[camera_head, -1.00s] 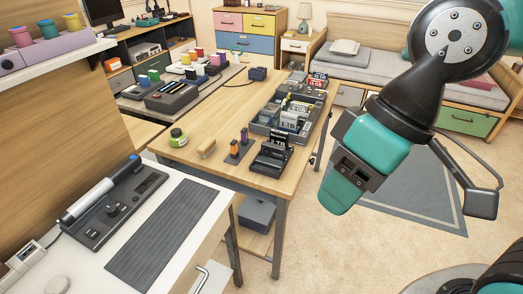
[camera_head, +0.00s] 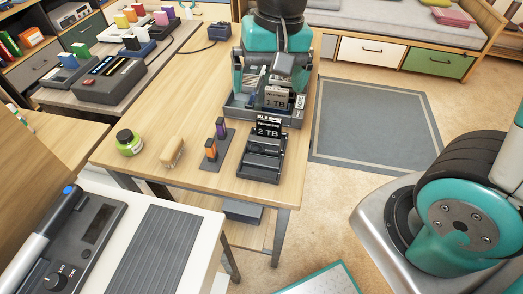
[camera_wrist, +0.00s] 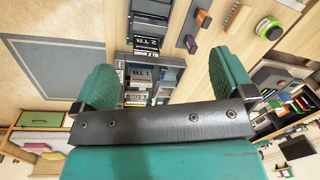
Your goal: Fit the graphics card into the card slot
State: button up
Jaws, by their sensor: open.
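My gripper (camera_head: 272,72) is open over the grey parts tray (camera_head: 238,112) on the wooden table. In the wrist view its teal fingers (camera_wrist: 164,80) stand apart on either side of the tray, with nothing seen held between them. The tray holds a block marked 1 TB (camera_head: 276,97) and other parts, partly hidden by my gripper. I cannot tell surely which part is the graphics card, and no card slot can be made out with certainty. A black dock (camera_head: 262,165) in front of the tray carries a block marked 2 TB (camera_head: 268,130).
A dark box (camera_head: 219,31) with a cable lies at the table's back. The table's left middle is clear.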

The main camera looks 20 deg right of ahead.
jog(key=w+d+f+m+h+b, duration=0.1)
jog(key=w+d+f+m+b, duration=0.1)
jog(key=w+f+m, duration=0.35)
send_over(264, 140)
jog(key=shift+n, duration=0.35)
notch_tip(264, 140, down, 12)
jog(key=shift+s+d+r, duration=0.1)
jog(key=shift+s+r, duration=0.05)
jog(key=shift+r, duration=0.1)
jog(key=shift+w+f, duration=0.2)
jog(key=shift+f, duration=2.7)
jog(key=c, duration=0.7)
jog(key=shift+r, duration=0.1)
jog(key=shift+c, duration=0.2)
